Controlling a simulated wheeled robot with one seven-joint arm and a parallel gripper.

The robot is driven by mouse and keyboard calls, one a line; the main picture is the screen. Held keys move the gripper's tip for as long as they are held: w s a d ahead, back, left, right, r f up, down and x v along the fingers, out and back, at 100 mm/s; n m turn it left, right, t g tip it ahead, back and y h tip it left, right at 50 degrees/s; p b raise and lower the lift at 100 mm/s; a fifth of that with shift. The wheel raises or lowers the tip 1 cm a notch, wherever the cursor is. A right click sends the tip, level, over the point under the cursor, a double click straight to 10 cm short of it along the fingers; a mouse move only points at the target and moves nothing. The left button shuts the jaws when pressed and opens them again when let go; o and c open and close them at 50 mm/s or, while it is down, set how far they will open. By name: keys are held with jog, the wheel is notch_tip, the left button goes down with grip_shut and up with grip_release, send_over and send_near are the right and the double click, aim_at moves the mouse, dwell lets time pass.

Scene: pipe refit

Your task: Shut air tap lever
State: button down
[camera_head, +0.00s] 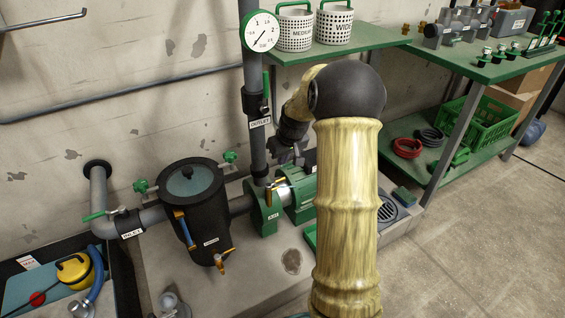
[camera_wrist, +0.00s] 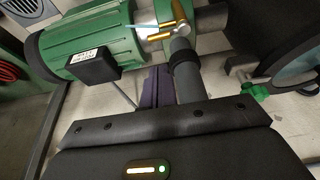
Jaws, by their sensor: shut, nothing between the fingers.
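Small brass tap fittings (camera_wrist: 160,36) sit at the pump end of the green motor (camera_wrist: 90,42) in the wrist view, with a thin pale bar beside them. Brass also shows on the green pump (camera_head: 264,212) in the head view; which piece is the air tap's lever is unclear. My gripper (camera_wrist: 157,72) shows as narrow dark purple fingers, shut and empty, beside the grey riser pipe (camera_wrist: 187,75) and short of the brass fittings in the picture. In the head view my arm hides much of the motor, and the fingertips cannot be made out.
A green shelf (camera_head: 340,41) with perforated baskets is behind my arm. Floor at right is clear.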

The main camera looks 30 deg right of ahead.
aim_at(276, 182)
jog(key=b+x, duration=0.4)
jog(key=x, duration=0.4)
jog(key=shift+f, duration=0.2)
jog(key=shift+d, duration=0.1)
